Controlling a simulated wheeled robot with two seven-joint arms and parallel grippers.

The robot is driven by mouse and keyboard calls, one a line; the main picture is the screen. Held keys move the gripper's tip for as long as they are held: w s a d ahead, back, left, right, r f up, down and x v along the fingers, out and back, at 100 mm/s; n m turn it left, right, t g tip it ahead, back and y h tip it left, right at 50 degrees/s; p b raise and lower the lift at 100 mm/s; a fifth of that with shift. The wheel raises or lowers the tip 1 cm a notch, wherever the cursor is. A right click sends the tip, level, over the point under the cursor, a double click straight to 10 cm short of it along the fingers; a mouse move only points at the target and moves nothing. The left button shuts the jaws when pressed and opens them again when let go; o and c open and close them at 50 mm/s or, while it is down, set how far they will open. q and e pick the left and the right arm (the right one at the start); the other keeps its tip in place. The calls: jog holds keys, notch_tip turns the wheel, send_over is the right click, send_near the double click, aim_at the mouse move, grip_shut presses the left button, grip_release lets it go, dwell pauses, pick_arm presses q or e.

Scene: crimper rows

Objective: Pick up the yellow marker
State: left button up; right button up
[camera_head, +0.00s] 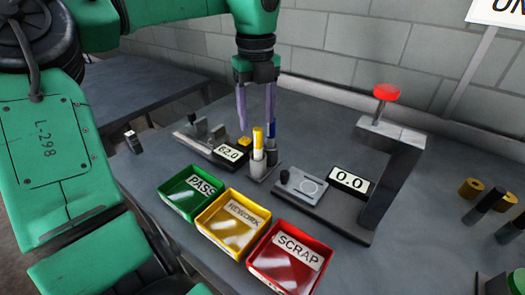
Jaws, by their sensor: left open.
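The yellow marker (257,138) stands upright in a small grey holder (262,172) on the grey table, its yellow end up and a white part below. I cannot tell how far the fingers are from either marker in depth. My right gripper is out of view.
Green PASS (178,207), yellow REWORK (213,240) and red SCRAP (262,278) trays stand in front. A gauge reading 62.0 (231,152) is left of the holder. A press with a red knob (386,92) is at right. Several cylinders stand at far right.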

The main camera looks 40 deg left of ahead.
aim_at(258, 145)
pick_arm(q)
notch_tip(258, 145, down, 9)
jog(key=shift+w+a+r+p, duration=0.1)
jog(key=shift+w+r+p, duration=0.1)
jog(key=shift+p, duration=0.2)
grip_shut()
